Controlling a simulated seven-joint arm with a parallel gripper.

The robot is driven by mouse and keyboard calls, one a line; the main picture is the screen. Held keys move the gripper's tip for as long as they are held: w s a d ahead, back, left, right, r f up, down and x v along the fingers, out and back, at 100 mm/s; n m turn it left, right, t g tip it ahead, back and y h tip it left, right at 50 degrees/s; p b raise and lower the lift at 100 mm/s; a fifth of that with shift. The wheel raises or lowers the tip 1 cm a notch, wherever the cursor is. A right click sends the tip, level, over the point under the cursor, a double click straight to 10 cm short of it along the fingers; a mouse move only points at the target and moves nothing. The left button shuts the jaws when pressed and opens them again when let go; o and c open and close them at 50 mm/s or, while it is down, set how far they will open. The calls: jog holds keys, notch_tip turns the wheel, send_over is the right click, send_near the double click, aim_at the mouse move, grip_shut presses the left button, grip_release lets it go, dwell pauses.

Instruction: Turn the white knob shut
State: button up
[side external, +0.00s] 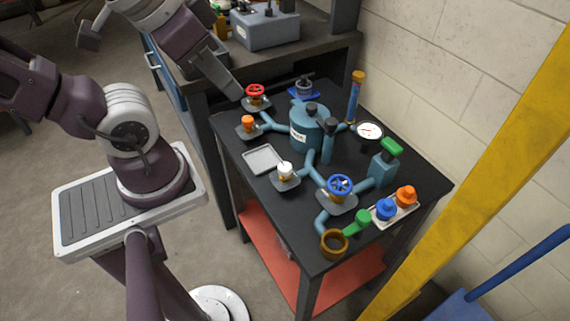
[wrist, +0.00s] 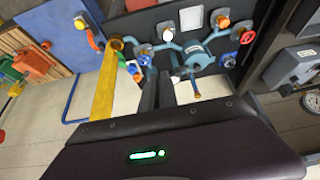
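The white knob (side external: 285,169) sits on a small square flange plate on the blue-grey pipework, near the left edge of the black table (side external: 262,200). In the wrist view the white knob (wrist: 167,34) shows above the fingertips, apart from them. My gripper (side external: 236,92) hangs above and beyond the table's back left corner, away from the knob and touching nothing that I can see. In the wrist view my gripper's (wrist: 157,72) two dark fingers stand close together with nothing visible between them. They hide part of the table's fittings.
A red handwheel (side external: 255,90), an orange knob (side external: 247,121) and a blue handwheel (side external: 340,185) stand around the tank (side external: 308,130). An empty tray (side external: 263,159) lies beside the white knob. A yellow post (side external: 480,170) rises at the right. A cluttered bench (side external: 320,48) stands behind.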

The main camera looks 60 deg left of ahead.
jog(key=o, duration=0.7)
jog(key=w+f, duration=0.1)
jog(key=w+a+f+n+g, duration=0.1)
jog(key=w, duration=0.1)
jog(key=shift+w+n+y, duration=0.1)
jog(key=shift+n+y, duration=0.2)
jog(key=shift+y, duration=0.1)
jog(key=shift+o, duration=1.1)
jog(key=w+a+f+n+g, duration=0.2)
jog(key=w+f+n, duration=0.1)
jog(key=w+f, duration=0.2)
jog(key=shift+x, duration=0.95)
jog(key=n+g, duration=0.2)
jog(key=n, duration=0.2)
send_over(285, 166)
jog(key=shift+h, duration=0.3)
notch_tip(285, 166, down, 10)
jog(key=shift+a+r, duration=0.1)
jog(key=shift+g, duration=0.3)
notch_tip(285, 166, down, 8)
jog(key=shift+f, duration=0.4)
jog(key=shift+c, duration=0.2)
grip_shut()
